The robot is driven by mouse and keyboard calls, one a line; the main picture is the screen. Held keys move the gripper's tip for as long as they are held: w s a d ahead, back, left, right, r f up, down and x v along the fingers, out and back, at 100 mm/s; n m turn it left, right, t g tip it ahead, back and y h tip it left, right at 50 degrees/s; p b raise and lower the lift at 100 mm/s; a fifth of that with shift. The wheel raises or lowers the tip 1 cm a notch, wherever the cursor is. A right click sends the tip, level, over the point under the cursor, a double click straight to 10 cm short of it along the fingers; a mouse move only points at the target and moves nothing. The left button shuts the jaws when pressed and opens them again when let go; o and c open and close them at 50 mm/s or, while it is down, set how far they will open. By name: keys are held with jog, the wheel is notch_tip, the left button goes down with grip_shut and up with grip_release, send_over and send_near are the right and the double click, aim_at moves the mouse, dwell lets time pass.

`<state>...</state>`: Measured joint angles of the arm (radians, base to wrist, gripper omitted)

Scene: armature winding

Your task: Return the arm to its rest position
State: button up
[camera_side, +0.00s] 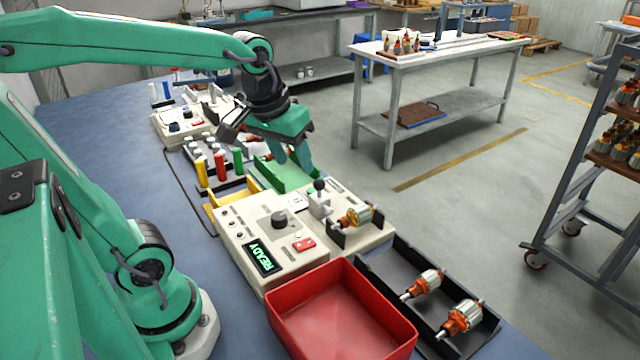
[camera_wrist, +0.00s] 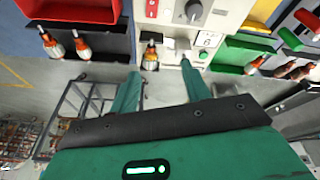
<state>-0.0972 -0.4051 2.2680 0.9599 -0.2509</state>
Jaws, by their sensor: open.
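My gripper (camera_side: 292,155) hangs from my raised green arm, above the green bin (camera_side: 281,174) behind the winding machine. In the wrist view its two green fingers (camera_wrist: 161,84) stand apart with nothing between them. The winding machine (camera_side: 243,229) is a cream box with a dark knob and a green display reading READY. An armature (camera_side: 357,217) with copper windings lies in the dark holder at the machine's right; it also shows in the wrist view (camera_wrist: 150,55).
A red bin (camera_side: 340,310) stands in front of the machine. A black tray (camera_side: 386,262) beside it holds two armatures. A second cream machine (camera_side: 180,125) stands farther back. Blue bench at left is clear.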

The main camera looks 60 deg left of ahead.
jog(key=s+d+m+t, duration=0.2)
jog(key=s+m, duration=0.2)
jog(key=s, duration=0.2)
jog(key=shift+s+d+f, duration=0.2)
jog(key=shift+d, duration=0.2)
